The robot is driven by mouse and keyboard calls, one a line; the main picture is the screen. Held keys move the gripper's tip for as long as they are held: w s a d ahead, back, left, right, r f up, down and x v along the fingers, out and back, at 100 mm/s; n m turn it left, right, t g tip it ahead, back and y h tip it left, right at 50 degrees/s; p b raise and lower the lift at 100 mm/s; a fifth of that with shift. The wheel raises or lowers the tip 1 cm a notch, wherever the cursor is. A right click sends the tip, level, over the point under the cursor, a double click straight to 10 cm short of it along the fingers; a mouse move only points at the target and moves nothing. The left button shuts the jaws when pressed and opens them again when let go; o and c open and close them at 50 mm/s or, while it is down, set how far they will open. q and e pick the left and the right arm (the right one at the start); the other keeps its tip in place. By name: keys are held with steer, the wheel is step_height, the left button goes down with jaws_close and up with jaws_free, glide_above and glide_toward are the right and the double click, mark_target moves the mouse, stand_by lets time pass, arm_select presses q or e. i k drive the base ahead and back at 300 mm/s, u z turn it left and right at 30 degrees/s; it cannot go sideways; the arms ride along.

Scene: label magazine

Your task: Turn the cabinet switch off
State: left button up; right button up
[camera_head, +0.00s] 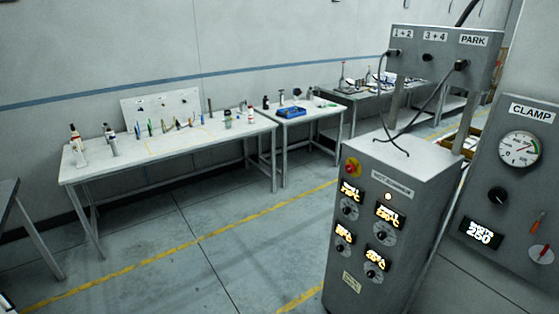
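A grey cabinet (392,200) stands at the right of the picture. A small round light (388,197) glows pale. Neither of my grippers is in view.
A grey panel marked CLAMP (500,200) with a gauge (519,149) stands at the right. A socket box marked PARK (440,55) rises above the cabinet, with cables hanging down. A white workbench (180,150) stands along the wall. The floor before the cabinet is clear.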

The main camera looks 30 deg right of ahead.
mark_target(351, 169)
steer(key=u, duration=0.35)
steer(key=i, duration=1.2)
steer(key=z, duration=0.3)
steer(key=i, duration=0.9)
steer(key=z, duration=0.8)
